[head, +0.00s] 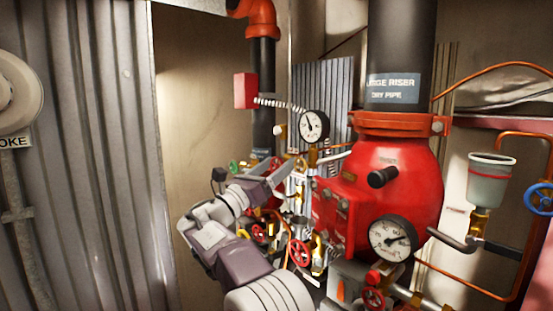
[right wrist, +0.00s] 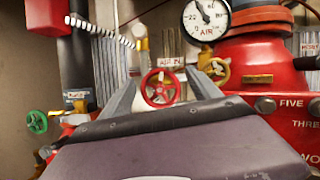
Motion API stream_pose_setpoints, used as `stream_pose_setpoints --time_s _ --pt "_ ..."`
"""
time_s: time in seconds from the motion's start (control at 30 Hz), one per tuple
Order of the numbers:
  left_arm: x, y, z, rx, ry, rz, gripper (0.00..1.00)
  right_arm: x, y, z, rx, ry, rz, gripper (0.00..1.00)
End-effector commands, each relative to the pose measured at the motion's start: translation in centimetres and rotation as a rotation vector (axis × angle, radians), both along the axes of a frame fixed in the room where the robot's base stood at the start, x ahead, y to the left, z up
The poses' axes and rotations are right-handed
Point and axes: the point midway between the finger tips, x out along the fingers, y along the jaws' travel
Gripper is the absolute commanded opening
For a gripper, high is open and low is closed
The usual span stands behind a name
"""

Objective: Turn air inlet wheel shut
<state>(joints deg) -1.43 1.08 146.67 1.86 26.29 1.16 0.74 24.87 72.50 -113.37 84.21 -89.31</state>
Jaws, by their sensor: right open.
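The air inlet wheel (right wrist: 160,88) is a small red spoked handwheel in the right wrist view, just below a white "AIR IN" label (right wrist: 172,63). It shows between the two fingers of my right gripper (right wrist: 163,95), which are spread apart on its left and right. Contact with the rim cannot be seen. In the head view my right gripper (head: 286,170) reaches up in front of the valve piping, left of the big red valve body (head: 395,200). I cannot make out the air inlet wheel there. My left gripper is not in view.
A green wheel (right wrist: 37,121) stands to the left and a yellow wheel (right wrist: 218,69) close to the right of the fingers. An air gauge (right wrist: 206,18) is above. Red wheels (head: 300,252) and copper pipes crowd the area below. Free room lies left, before the panel (head: 195,110).

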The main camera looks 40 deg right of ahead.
Motion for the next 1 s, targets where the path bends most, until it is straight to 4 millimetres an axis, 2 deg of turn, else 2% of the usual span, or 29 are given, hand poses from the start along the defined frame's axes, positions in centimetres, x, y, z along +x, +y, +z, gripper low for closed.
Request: stream_pose_setpoints --time_s 0.2,0.4,0.43,0.67,1.0 --pt "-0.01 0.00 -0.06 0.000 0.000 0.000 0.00 0.02 -0.05 -0.09 0.000 0.000 0.000 0.72" --pt "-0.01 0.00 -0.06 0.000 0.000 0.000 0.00 0.00 -0.03 -0.07 0.000 0.000 0.000 0.16" --pt "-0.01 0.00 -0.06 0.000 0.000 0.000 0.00 0.00 -0.03 -0.07 0.000 0.000 0.000 0.09" --pt "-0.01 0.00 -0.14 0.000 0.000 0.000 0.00 0.00 -0.05 -0.11 0.002 -0.023 -0.001 0.10" --pt "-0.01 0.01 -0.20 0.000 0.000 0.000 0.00 -0.05 -0.05 -0.06 0.020 -0.228 -0.002 0.10"
